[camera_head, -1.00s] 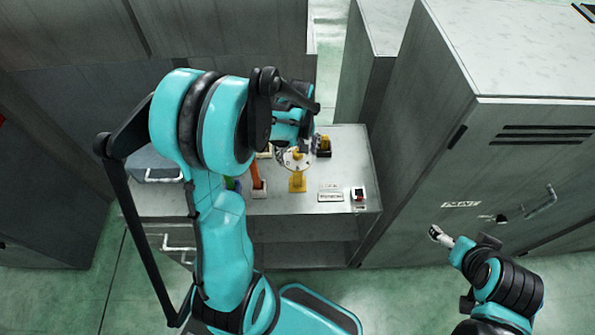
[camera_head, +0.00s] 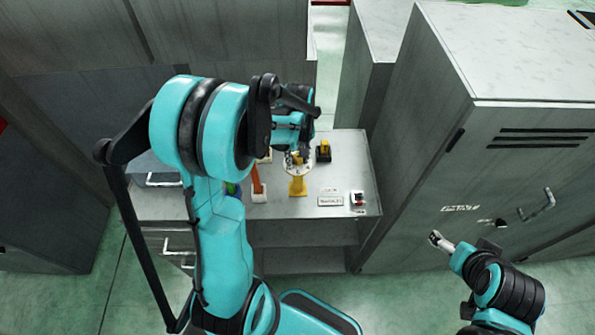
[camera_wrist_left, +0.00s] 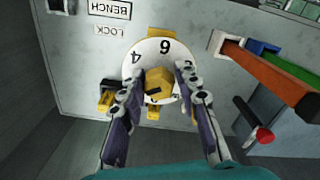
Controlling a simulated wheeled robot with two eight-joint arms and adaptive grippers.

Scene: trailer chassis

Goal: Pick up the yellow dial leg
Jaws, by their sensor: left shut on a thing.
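The yellow dial leg (camera_wrist_left: 157,84) is a blocky yellow piece at the middle of a white numbered dial (camera_wrist_left: 163,48) in the left wrist view. My left gripper (camera_wrist_left: 160,80) has one finger on each side of it and is shut on it. In the head view the left gripper (camera_head: 300,155) is over the dial, and the fingers partly cover it. A yellow stand (camera_head: 297,186) shows below the dial. My right gripper (camera_head: 436,240) is away to the right, in front of a cabinet; its jaw state is unclear.
The grey bench (camera_head: 345,180) bears a red-orange bar (camera_head: 257,182), a black-and-yellow item (camera_head: 323,151), label plates (camera_head: 331,201) and a red switch (camera_head: 358,199). A tall cabinet (camera_head: 420,190) closes off the right side.

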